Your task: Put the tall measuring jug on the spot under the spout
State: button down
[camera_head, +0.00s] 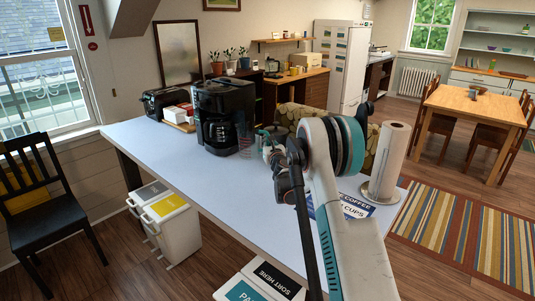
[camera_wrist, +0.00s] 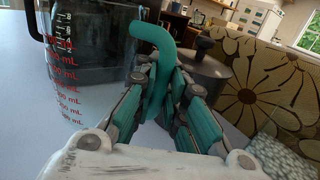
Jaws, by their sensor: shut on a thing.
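The tall measuring jug is clear, with red mL marks and a teal handle. It fills the left of the wrist view (camera_wrist: 75,85) and shows faintly in the head view (camera_head: 246,142), right beside the black coffee maker (camera_head: 222,112). My gripper (camera_head: 272,150) is shut on the jug's teal handle (camera_wrist: 152,38), with its fingers (camera_wrist: 165,105) around the handle. The jug looks upright; whether its base touches the counter is unclear. A glass carafe (camera_head: 219,134) stands in the coffee maker. The spout and the spot under it are not clearly visible.
The pale counter (camera_head: 160,150) is clear to the front left. A dark lidded pot (camera_wrist: 205,65) stands behind my gripper. A paper towel roll (camera_head: 391,155) and a coffee cups sign (camera_head: 352,206) are to the right. A toaster (camera_head: 165,100) stands at the far left end.

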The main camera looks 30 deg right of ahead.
notch_tip(320, 180, down, 4)
jog(key=shift+f+b, duration=0.2)
jog(key=shift+b, duration=0.5)
jog(key=shift+r, duration=0.1)
jog(key=c, duration=2.1)
grip_release()
jog(key=shift+f, duration=0.2)
jog(key=shift+c, duration=0.2)
jog(key=o, duration=0.5)
jog(key=shift+r, duration=0.1)
